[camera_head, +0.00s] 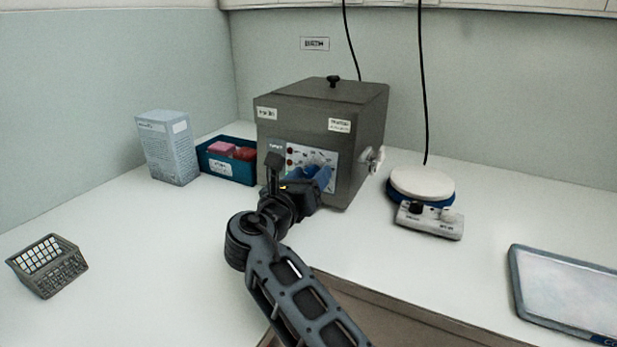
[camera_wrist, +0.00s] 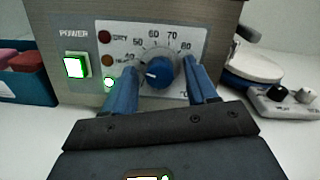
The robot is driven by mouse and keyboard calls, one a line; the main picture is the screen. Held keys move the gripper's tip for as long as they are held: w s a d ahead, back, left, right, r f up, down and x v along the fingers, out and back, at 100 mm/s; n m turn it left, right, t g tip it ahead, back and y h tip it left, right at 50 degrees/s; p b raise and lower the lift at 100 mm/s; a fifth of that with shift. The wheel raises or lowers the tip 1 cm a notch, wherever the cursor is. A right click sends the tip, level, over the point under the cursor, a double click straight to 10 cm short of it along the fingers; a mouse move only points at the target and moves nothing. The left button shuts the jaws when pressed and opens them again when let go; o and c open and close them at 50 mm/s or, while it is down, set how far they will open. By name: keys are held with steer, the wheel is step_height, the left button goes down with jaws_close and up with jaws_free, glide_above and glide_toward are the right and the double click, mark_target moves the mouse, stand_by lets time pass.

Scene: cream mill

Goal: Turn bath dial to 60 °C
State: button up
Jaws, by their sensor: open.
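The bath is a grey metal box (camera_head: 300,110) with a black-knobbed lid. Its white front panel (camera_wrist: 195,35) carries a round blue dial (camera_wrist: 159,72) with a scale; 50, 60, 70 and 80 are legible. The dial's white mark points left and slightly down, below the 50 mark and away from 60. My gripper (camera_wrist: 161,68) is open, with one blue finger on each side of the dial. Gaps seem to show beside the dial, but contact is hard to tell. In the head view my gripper (camera_head: 308,178) covers the dial.
A lit green POWER switch (camera_wrist: 75,66) and a lit green lamp (camera_wrist: 108,83) are left of the dial. A blue bin (camera_head: 229,168) and a carton (camera_head: 167,147) stand left of the bath. A hotplate stirrer (camera_head: 430,219) stands right.

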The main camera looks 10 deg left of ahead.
steer(key=c, duration=1.1)
steer(key=shift+o, duration=0.2)
steer(key=shift+m, duration=0.3)
steer(key=m+b, duration=0.1)
steer(key=m, duration=0.2)
steer(key=m+h+b, duration=0.1)
steer(key=m, duration=0.2)
steer(key=shift+a+f+g, duration=0.15)
steer(key=shift+g, duration=0.15)
steer(key=m+h+b, duration=0.1)
steer(key=m+b, duration=0.1)
steer(key=m, duration=0.4)
steer(key=shift+a+m+g, duration=0.1)
steer(key=shift+m+g, duration=0.2)
steer(key=shift+g, duration=0.1)
steer(key=o, duration=1.1)
steer(key=shift+r, duration=0.2)
steer(key=shift+c, duration=0.2)
